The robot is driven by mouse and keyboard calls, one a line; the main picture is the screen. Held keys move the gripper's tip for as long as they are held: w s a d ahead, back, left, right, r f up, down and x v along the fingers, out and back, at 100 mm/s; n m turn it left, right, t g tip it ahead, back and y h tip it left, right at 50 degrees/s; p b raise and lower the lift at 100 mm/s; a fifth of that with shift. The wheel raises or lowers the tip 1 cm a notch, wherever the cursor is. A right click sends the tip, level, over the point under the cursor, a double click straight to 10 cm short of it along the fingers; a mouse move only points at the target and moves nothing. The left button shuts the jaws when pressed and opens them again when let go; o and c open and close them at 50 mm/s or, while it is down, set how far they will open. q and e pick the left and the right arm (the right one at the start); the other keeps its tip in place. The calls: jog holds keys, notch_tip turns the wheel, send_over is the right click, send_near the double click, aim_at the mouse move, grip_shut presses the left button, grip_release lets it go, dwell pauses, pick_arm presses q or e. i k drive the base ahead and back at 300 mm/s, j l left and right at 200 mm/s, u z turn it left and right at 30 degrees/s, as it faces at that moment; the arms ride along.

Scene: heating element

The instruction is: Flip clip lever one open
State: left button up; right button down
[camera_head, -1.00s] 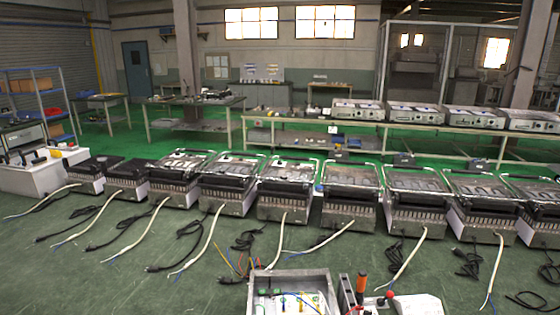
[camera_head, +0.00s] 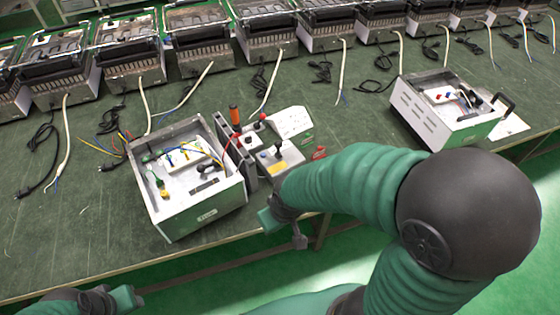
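An open metal box (camera_head: 205,212) stands near the table's front edge, left of centre. Inside it is a white block (camera_head: 185,157) with yellow, blue and green parts. The clip levers are too small to tell apart, so I cannot tell which is lever one or how it stands. My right gripper (camera_head: 281,228) hangs by the table's front edge, right of the box and apart from it. My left gripper (camera_head: 126,298) is low at the bottom left, in front of the table. Neither clearly shows its finger gap, and I see nothing held.
A control unit (camera_head: 280,165) with a joystick and an orange-handled tool (camera_head: 235,116) stand right of the box. A second open box (camera_head: 440,112) is further right. Several heater units (camera_head: 120,65) with loose cables line the back. The table (camera_head: 75,240) is clear at front left.

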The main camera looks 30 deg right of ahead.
aim_at(201, 169)
jog(key=k+z, duration=0.25)
jog(key=z, duration=0.25)
jog(key=k+z, duration=0.2)
jog(key=z, duration=0.25)
